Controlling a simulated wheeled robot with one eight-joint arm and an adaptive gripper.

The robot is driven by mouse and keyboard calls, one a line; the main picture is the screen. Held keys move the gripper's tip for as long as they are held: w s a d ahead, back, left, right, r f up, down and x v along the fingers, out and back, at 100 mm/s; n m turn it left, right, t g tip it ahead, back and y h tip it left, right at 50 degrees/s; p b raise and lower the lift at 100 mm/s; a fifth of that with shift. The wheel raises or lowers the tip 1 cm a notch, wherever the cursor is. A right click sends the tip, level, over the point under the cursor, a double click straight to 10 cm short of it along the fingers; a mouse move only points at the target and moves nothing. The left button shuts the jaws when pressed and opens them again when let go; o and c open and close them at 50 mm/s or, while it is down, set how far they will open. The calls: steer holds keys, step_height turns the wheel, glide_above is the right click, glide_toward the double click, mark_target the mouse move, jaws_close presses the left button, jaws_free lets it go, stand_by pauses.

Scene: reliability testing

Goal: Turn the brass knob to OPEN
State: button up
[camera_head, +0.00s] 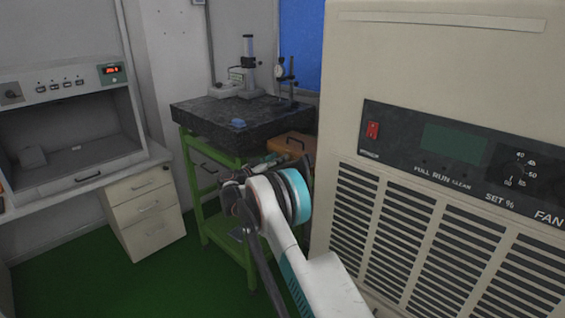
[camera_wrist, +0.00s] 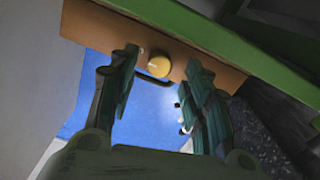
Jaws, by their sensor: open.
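The brass knob (camera_wrist: 158,63) is a round yellow disc with a small pale mark, on an orange-brown panel (camera_wrist: 95,25) in the wrist view. My gripper (camera_wrist: 162,59) is open, its dark green fingers spread to the left and right of the knob in the picture. I cannot tell the depth between fingertips and knob, and I see no contact. A dark curved bar (camera_wrist: 153,76) lies beside the knob. No OPEN label is readable. In the head view an orange-brown box (camera_head: 292,146) sits by the green stand; my arm partly hides this area and the knob is not visible.
A dark stone slab (camera_head: 200,112) on a green stand (camera_head: 207,222) carries gauges. A large beige cabinet (camera_head: 440,55) with vents stands close on the right of my arm. A workbench with drawers (camera_head: 150,213) is at left. Green floor (camera_head: 80,285) is clear between.

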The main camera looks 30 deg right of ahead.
steer(key=shift+x, duration=1.6)
jaws_close()
